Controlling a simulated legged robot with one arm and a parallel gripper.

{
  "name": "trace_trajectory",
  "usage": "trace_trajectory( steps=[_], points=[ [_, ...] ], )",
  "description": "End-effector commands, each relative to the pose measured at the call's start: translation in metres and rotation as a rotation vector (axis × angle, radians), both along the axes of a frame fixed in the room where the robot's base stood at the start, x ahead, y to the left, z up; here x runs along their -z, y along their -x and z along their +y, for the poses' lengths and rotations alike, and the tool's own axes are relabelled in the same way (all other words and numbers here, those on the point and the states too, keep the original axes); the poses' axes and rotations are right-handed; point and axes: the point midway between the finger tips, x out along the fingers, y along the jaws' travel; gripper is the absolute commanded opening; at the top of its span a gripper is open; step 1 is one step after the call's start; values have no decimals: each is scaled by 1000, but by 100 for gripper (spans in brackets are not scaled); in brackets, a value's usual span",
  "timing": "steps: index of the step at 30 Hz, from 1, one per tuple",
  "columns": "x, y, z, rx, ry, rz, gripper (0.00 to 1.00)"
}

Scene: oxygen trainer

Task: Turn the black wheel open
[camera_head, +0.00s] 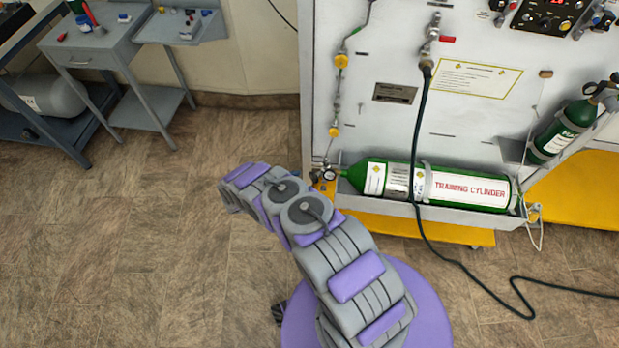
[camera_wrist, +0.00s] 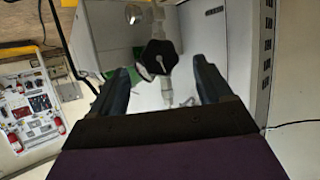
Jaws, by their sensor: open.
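The black wheel (camera_wrist: 158,57) is a small lobed knob on a metal valve fitting (camera_wrist: 167,92) in the wrist view. My gripper (camera_wrist: 162,68) is open, with one dark finger on each side of the wheel in the picture. The fingers look apart from the wheel, and I cannot tell how far beyond the fingertips it lies. A round gauge sits just left of the wheel, partly covered by it. In the head view I cannot clearly make out the wheel or my gripper's fingers.
A green training cylinder (camera_head: 470,188) lies on a shelf of the white panel (camera_head: 480,120). A pressure gauge (camera_head: 329,174) is at its left end. A black hose (camera_head: 419,150) hangs down to the floor. A grey table (camera_head: 95,45) stands at left. The floor between is clear.

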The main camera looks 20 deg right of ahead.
Motion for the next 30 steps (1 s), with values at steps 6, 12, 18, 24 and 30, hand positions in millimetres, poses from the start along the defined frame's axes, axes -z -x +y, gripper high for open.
trace_trajectory(
  steps=[6, 12, 18, 24, 30],
  points=[
    [-20, 5, 46, -2, -2, -3, 79],
    [-33, 10, 81, -2, -3, 1, 79],
    [-40, 13, 100, -1, 0, 2, 79],
    [-41, 14, 104, 0, 1, 2, 79],
    [-41, 13, 104, 0, 0, 1, 79]
  ],
)
